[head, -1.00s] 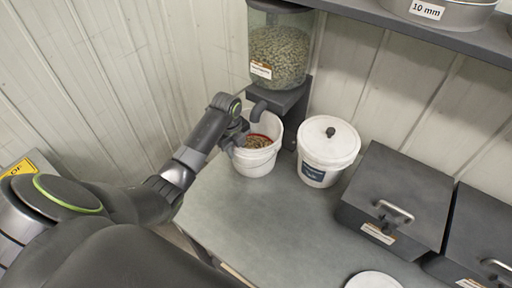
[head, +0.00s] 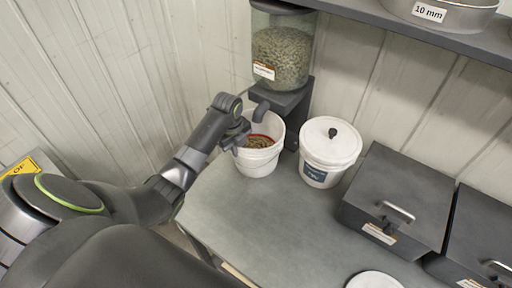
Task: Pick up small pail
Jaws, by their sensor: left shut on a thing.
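The small pail (head: 258,163) is white, open at the top, and stands upright below the dispenser spout at the back left of the bench. Brownish contents and a red line or ring show inside it. My left gripper (head: 238,143) is at the left side of the pail's rim, shut on it; the fingertips are small and partly hidden by the wrist. I cannot tell whether the pail's base touches the bench. My right gripper is not in view.
A seed dispenser (head: 281,58) hangs just above the pail, its dark spout (head: 259,108) close to the rim. A lidded white bucket (head: 330,155) stands to the right. Dark lidded bins (head: 396,200) stand farther right. The bench front (head: 255,220) is clear.

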